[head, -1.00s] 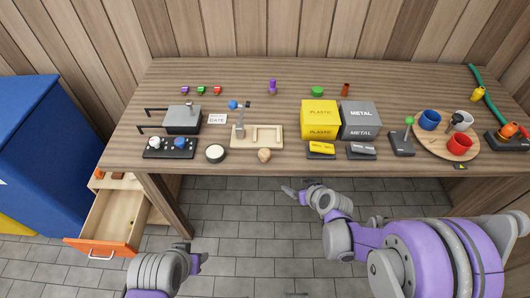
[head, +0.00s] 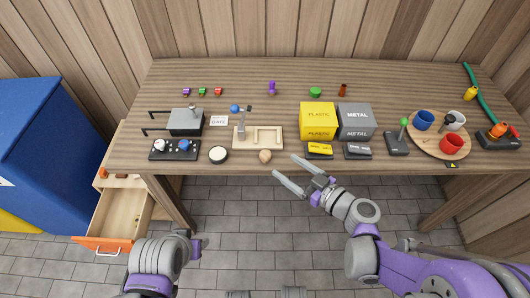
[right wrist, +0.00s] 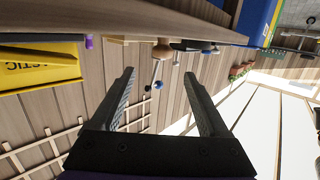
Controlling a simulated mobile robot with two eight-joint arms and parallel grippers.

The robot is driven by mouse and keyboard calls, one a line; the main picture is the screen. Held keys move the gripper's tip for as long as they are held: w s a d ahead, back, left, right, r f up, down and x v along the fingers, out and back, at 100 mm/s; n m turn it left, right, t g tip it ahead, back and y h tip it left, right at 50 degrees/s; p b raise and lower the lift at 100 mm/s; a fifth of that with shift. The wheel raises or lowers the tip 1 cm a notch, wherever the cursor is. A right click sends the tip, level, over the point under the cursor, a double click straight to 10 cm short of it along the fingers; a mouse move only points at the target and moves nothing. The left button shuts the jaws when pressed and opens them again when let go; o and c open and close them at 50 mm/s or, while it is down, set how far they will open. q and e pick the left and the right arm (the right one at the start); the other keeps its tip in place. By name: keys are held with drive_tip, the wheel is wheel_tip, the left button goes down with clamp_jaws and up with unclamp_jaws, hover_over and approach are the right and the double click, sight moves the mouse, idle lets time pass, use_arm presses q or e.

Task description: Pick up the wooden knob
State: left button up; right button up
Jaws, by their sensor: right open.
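The wooden knob (head: 265,155) is a small, light brown, rounded piece near the front edge of the workbench, in front of the wooden fixture (head: 270,139). In the right wrist view a tan rounded thing (right wrist: 162,51), apparently the knob, shows beyond and between the two fingers. My right gripper (head: 284,165) is open and empty. It is just right of the knob at the bench's front edge, its fingers pointing left toward it, not touching. My left gripper (head: 196,246) is low at the left, away from the bench; its jaws are not clear.
A white round disc (head: 218,155) lies left of the knob. Yellow (head: 318,121) and grey (head: 356,121) boxes stand to the right, with label blocks in front. The workbench (head: 255,70) is mostly clear at the back. A drawer (head: 122,218) is open at the lower left.

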sight(266, 153)
drive_tip(key=x, duration=0.9)
drive_tip(key=shift+a+f+b, duration=0.25)
drive_tip(key=shift+b, duration=0.15)
clamp_jaws()
drive_tip(key=shift+r, duration=0.1)
